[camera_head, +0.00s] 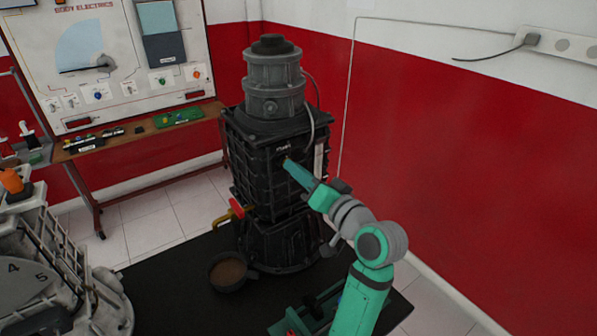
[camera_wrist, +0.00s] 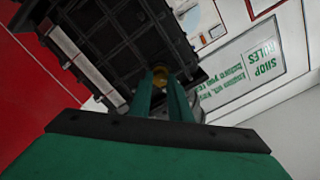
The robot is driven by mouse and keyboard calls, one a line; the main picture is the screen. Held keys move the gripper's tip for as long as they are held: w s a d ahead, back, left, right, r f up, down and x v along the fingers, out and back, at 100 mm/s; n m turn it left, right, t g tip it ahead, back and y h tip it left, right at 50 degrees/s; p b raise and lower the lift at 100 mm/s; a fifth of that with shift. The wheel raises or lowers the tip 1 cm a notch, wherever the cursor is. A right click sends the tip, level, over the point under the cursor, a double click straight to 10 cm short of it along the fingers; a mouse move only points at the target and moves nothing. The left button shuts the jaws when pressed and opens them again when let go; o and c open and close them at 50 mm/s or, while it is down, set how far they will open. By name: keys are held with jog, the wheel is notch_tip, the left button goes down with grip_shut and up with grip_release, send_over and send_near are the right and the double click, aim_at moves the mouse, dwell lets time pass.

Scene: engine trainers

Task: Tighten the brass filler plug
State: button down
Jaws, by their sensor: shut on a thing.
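The brass filler plug (camera_wrist: 160,72) shows in the wrist view as a small round brass piece on the side of the black gearbox (camera_wrist: 115,45). My gripper (camera_wrist: 162,84) has its green fingers closed around the plug at the housing wall. In the head view my gripper (camera_head: 287,163) reaches from the right to the upper front of the black ribbed housing (camera_head: 262,170); the plug is hidden there behind the fingertips. I cannot tell how far the plug sits in its hole.
A red-handled brass valve (camera_head: 233,211) sticks out low on the housing's left. A dark pan (camera_head: 230,272) stands on the black mat (camera_head: 165,290). A grey engine casing (camera_head: 60,270) stands at left, an electrics board (camera_head: 115,50) behind. A red wall (camera_head: 450,150) bounds the right.

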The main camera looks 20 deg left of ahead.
jog(key=shift+d+f+m, duration=0.1)
jog(key=shift+f+m, duration=0.05)
jog(key=shift+m, duration=4.55)
jog(key=shift+w, duration=0.1)
jog(key=c, duration=1.6)
grip_release()
jog(key=shift+c, duration=0.2)
jog(key=v, duration=1.1)
